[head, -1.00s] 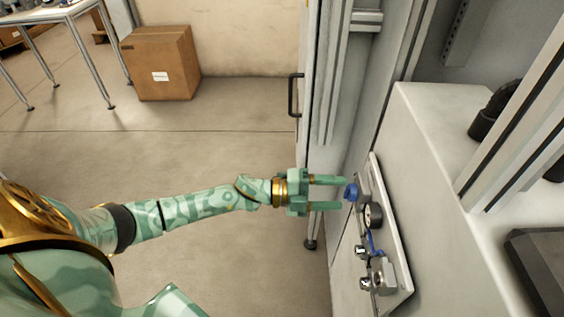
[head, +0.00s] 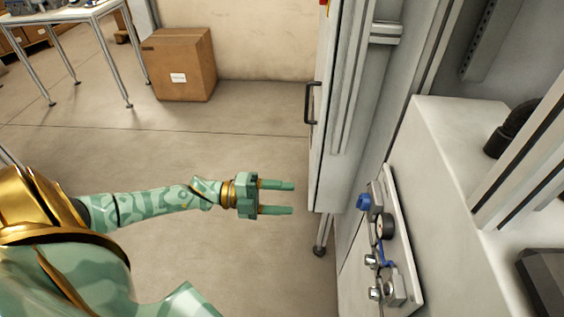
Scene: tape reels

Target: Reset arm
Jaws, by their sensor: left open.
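My left arm is mint green with gold bands and comes in from the left. Its gripper (head: 277,198) is open and empty, with two green fingers pointing right. It hangs over the bare floor, clear of the machine. The panel on the machine's side (head: 402,240) carries a blue knob (head: 363,202), a round gauge (head: 384,227) and metal fittings with a blue tube (head: 384,262). A gap separates the fingertips from the blue knob. My right gripper is not in view.
The grey machine cabinet (head: 440,150) fills the right side. Its door edge with a black handle (head: 310,103) stands ahead of the gripper. A cardboard box (head: 180,64) and a table (head: 70,24) stand at the back left. The floor (head: 200,145) between is clear.

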